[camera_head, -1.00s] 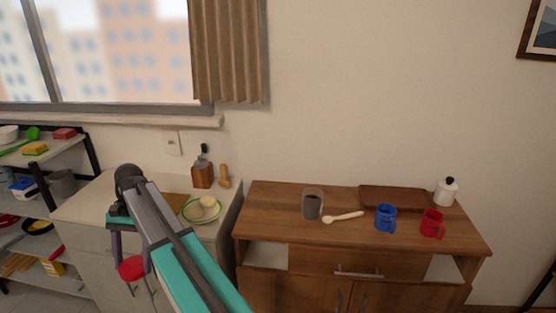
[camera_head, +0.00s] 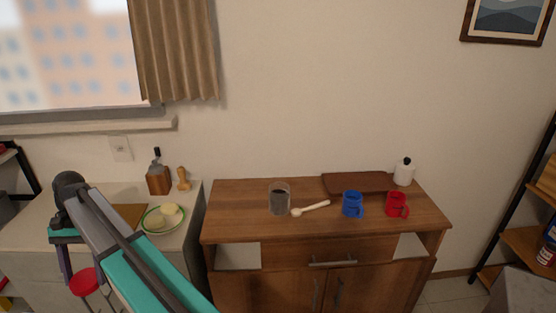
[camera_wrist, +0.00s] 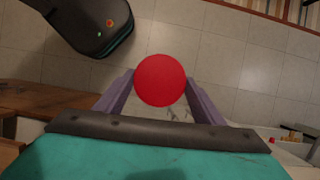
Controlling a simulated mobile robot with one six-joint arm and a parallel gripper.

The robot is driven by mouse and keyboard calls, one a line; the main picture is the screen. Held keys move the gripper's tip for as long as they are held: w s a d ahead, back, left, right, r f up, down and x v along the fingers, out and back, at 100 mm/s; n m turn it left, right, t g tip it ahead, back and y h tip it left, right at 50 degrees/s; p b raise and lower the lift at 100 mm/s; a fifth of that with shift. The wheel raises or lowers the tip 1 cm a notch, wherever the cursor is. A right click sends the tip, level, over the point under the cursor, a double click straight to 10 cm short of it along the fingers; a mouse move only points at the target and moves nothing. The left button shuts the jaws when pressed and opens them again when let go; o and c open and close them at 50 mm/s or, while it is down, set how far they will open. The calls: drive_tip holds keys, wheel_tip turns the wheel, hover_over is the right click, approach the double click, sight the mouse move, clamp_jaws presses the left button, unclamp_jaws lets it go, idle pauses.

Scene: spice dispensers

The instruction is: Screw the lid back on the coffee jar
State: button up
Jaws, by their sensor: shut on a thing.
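My gripper (camera_wrist: 160,85) is shut on a round red disc (camera_wrist: 161,80), which looks like the lid; it fills the space between the fingertips in the wrist view. In the head view my gripper (camera_head: 73,262) is at the far left, in front of the pale counter, well left of the jar. The coffee jar (camera_head: 279,202) is clear glass with dark contents. It stands upright and open-topped near the left part of the wooden cabinet.
A plate (camera_head: 150,226) with pale food sits on the counter (camera_head: 25,232). A shelf (camera_head: 530,245) stands right.

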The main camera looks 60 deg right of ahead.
drive_tip(key=s+d+r+m+t+p, duration=0.1)
drive_tip(key=s+d+r+m+p, duration=0.15)
drive_tip(key=d, duration=0.85)
drive_tip(key=s+d+r+m+t+y+p, duration=0.1)
drive_tip(key=s+d+r+m+p, duration=0.2)
drive_tip(key=d, duration=0.8)
drive_tip(key=s+d+r+m+t+p, duration=0.1)
drive_tip(key=d+r+m+p, duration=0.25)
drive_tip(key=d, duration=0.75)
wheel_tip(320, 180, up, 6)
drive_tip(key=m+t+h+p, duration=0.2)
drive_tip(key=m+t+p, duration=0.1)
drive_tip(key=m+p, duration=0.55)
hover_over(279, 199)
drive_tip(key=w+d, duration=0.1)
drive_tip(key=d, duration=0.3)
drive_tip(key=shift+w+b, duration=0.15)
drive_tip(key=shift+b, duration=0.15)
drive_tip(key=shift+p, duration=0.4)
drive_tip(key=shift+f+b, duration=1)
drive_tip(key=shift+f, duration=1.9)
drive_tip(key=shift+f+b, duration=0.3)
drive_tip(key=shift+f, duration=0.65)
